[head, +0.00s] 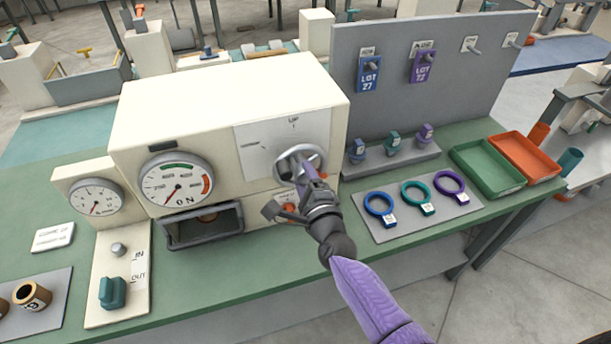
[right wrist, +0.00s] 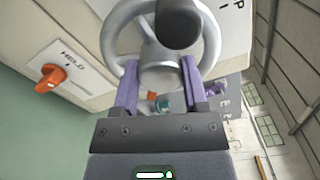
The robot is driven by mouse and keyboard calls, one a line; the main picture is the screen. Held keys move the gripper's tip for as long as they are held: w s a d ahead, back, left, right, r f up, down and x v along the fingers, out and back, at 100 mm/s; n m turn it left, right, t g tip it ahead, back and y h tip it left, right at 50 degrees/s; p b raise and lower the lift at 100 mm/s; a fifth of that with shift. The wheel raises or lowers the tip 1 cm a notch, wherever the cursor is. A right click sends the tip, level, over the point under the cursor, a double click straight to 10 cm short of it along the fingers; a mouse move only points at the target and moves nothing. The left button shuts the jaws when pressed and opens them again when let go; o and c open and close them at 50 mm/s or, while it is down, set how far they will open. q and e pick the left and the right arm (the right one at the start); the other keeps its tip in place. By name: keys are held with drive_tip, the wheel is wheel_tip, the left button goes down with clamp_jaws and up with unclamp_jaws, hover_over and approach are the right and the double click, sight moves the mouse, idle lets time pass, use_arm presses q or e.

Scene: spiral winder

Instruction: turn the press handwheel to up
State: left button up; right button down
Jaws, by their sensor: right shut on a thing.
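The press handwheel (head: 296,155) is a grey spoked wheel on the front of the cream press (head: 215,105). An "UP" label (head: 293,119) is above it. In the right wrist view the handwheel (right wrist: 112,38) fills the top, with a dark round knob (right wrist: 180,24) in front of its upper part. My right gripper (head: 303,178) is at the wheel's lower part and is shut on the handwheel. Its purple fingers (right wrist: 158,80) reach up on either side of the hub area; the exact contact is hard to tell. The left gripper is not in view.
An orange "HELD" knob (right wrist: 51,77) is close below the wheel. A dial (head: 175,180) and an open slot (head: 205,226) are left of it. On the right are a grey mat with rings (head: 445,223), a green tray (head: 513,186) and an orange tray (head: 553,175).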

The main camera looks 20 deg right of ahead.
drive_tip(key=n+p, duration=0.1)
drive_tip(key=n, duration=0.5)
drive_tip(key=shift+f+n, duration=0.1)
drive_tip(key=shift+n, duration=0.2)
drive_tip(key=n+p, duration=0.1)
drive_tip(key=n, duration=0.5)
drive_tip(key=shift+f, duration=0.1)
drive_tip(key=n, duration=0.6)
drive_tip(key=shift+n+p, duration=0.3)
drive_tip(key=shift+p, duration=0.1)
drive_tip(key=n, duration=0.6)
drive_tip(key=shift+d+f, duration=0.1)
drive_tip(key=shift+d, duration=0.05)
drive_tip(key=shift+n, duration=0.3)
drive_tip(key=shift+c, duration=0.6)
unclamp_jaws()
drive_tip(key=shift+s, duration=0.1)
